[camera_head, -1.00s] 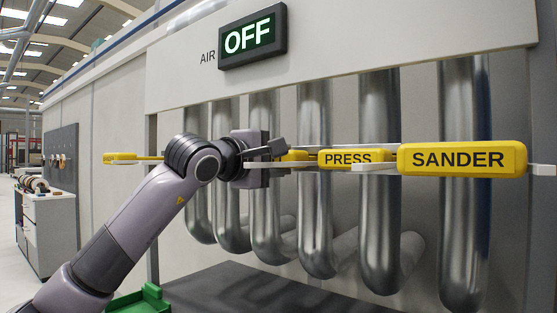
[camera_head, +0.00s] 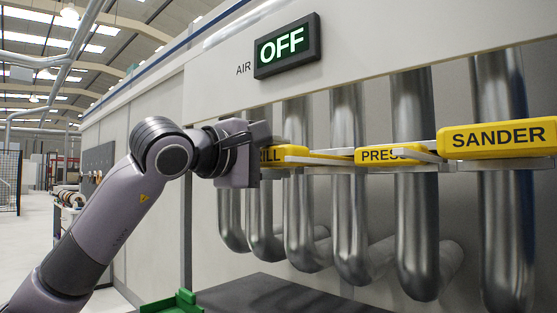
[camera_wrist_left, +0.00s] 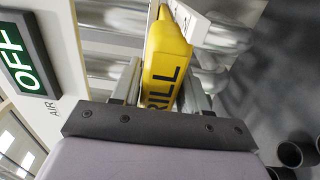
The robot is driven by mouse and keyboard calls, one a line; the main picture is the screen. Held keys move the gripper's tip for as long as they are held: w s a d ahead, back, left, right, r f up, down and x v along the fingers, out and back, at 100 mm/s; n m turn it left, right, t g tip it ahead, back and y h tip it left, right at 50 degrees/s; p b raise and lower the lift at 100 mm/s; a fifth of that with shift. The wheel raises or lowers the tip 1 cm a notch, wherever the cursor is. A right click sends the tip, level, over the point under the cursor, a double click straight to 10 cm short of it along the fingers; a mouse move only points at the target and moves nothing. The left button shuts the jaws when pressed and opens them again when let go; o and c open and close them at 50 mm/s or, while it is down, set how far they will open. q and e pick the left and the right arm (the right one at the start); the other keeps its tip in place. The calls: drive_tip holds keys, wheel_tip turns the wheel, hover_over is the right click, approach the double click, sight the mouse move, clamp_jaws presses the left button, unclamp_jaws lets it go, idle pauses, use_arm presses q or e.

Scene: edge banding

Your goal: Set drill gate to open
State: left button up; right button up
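The yellow drill gate handle (camera_head: 284,155), with "RILL" legible, sticks out from the row of pipes just right of my left gripper (camera_head: 250,153). My gripper hides its near part in the head view. In the left wrist view the drill handle (camera_wrist_left: 166,62) lies between the two fingers of my left gripper (camera_wrist_left: 162,85). The fingers stand on either side of it, with what looks like a narrow gap; contact is hard to judge. My right gripper is not in view.
The yellow PRESS handle (camera_head: 388,155) and SANDER handle (camera_head: 500,138) are further right on the pale gate plates. Vertical metal pipes (camera_head: 414,200) stand behind. A sign labelled AIR (camera_head: 286,46) reads OFF. A green object (camera_head: 172,303) is low in front.

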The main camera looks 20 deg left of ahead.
use_arm(q)
drive_tip(key=shift+o, duration=0.7)
drive_tip(key=shift+s+a, duration=0.15)
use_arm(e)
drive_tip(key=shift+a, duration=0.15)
use_arm(q)
drive_tip(key=v, duration=0.6)
drive_tip(key=shift+s, duration=0.2)
drive_tip(key=shift+s+a, duration=0.15)
drive_tip(key=shift+s, duration=0.2)
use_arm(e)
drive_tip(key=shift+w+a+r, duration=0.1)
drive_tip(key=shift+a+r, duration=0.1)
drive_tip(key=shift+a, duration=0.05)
use_arm(q)
drive_tip(key=shift+s, duration=0.1)
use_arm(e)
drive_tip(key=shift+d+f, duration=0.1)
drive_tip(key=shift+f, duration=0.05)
